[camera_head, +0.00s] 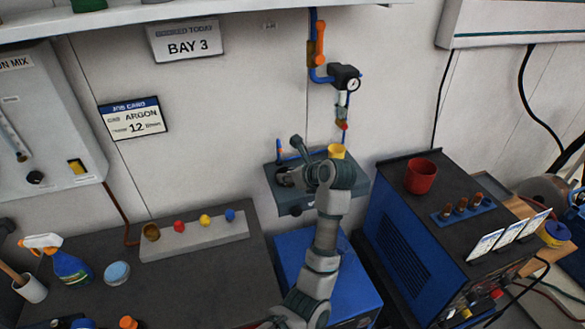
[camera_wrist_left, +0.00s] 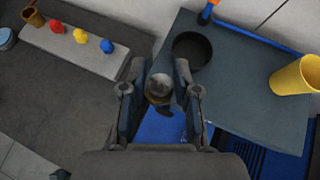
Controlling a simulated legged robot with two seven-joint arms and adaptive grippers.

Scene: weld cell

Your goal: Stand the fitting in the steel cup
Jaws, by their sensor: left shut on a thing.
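My left gripper (camera_wrist_left: 159,92) is shut on a small fitting, seen from above in the left wrist view. The fitting (camera_wrist_left: 159,86) has a pale, round upper end with a brownish part; its lower part is partly hidden by the fingers. A dark round cup (camera_wrist_left: 191,50), apparently the steel cup, stands open on the grey shelf (camera_wrist_left: 250,110), just beyond the fingertips and to the right. The fitting is outside the cup, by the shelf's left edge. In the head view, my left gripper (camera_head: 288,176) is at the shelf's left side, and the fitting cannot be made out. My right gripper is out of view.
A yellow cup (camera_wrist_left: 297,75) stands on the shelf's right side. A blue pipe (camera_wrist_left: 255,36) runs along the wall behind. A blue cabinet (camera_head: 290,250) is below the shelf. A pale rack (camera_head: 195,236) with coloured pieces is left; a welder (camera_head: 400,235) with a red cup (camera_head: 421,176) is right.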

